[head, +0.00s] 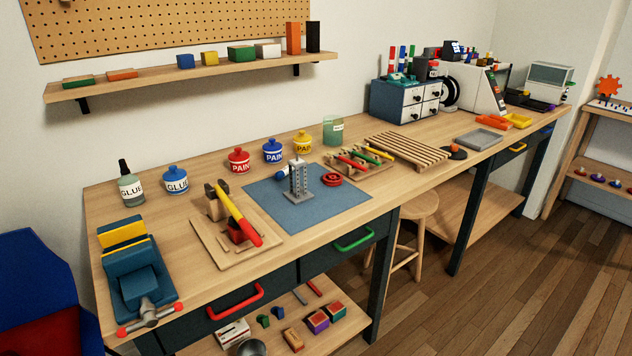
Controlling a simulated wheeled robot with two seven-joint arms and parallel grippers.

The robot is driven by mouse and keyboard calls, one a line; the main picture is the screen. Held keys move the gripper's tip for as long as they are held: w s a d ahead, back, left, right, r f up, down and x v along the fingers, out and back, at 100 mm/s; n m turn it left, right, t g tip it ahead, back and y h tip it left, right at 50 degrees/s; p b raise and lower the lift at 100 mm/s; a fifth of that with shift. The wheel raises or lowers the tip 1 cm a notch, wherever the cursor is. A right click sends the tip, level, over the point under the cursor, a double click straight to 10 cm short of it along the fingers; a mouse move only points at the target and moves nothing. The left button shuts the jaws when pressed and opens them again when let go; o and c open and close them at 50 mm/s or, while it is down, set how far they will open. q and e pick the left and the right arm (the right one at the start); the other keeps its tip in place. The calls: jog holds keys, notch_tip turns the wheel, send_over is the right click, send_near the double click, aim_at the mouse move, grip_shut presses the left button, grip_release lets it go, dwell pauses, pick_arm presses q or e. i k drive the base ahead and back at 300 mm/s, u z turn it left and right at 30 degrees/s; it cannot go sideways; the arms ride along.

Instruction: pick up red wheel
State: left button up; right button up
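A round red piece that looks like the red wheel (332,179) lies flat on the blue mat (345,212) on the workbench. It is just right of a grey metal tower-like stand (299,182), and its upper face is in clear view. Neither of my grippers shows in the head view.
Left of the mat is a wooden board (209,242) with a red and yellow tool; behind it are paint jars (273,151). A rack of coloured tools (354,162) stands at the mat's right. The mat's front is clear. A stool (421,205) stands below the bench.

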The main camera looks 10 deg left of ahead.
aim_at(330, 179)
jog(key=u, duration=0.3)
jog(key=k, duration=0.3)
jog(key=z, duration=1.6)
jog(key=i, duration=1.55)
jog(key=u, duration=1.6)
jog(key=i, duration=0.8)
jog(key=u, duration=0.8)
